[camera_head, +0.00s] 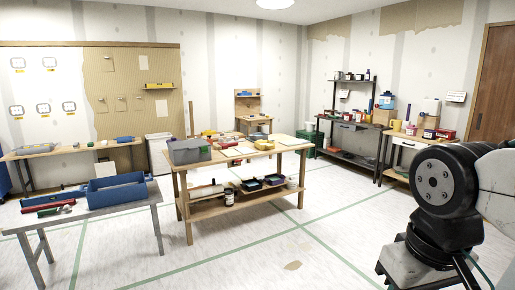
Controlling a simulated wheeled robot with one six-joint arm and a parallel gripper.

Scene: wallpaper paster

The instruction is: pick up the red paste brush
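I cannot single out the red paste brush for certain. A slim red item (48,205) lies on the grey table (90,221) at the left front, in front of a blue bar-like tool. It is too small to tell whether it is a brush. Other red items (445,134) sit on the bench at the far right, too small to make out. My gripper is out of view. Only black and white links of my own arm show at the right edge.
A blue tray (117,192) stands on the grey table. A wooden workbench (189,207) in the middle carries a grey toolbox (186,153) and flat sheets, with trays and a jar below. Benches and shelves line the walls. The floor (300,245) at front centre is clear.

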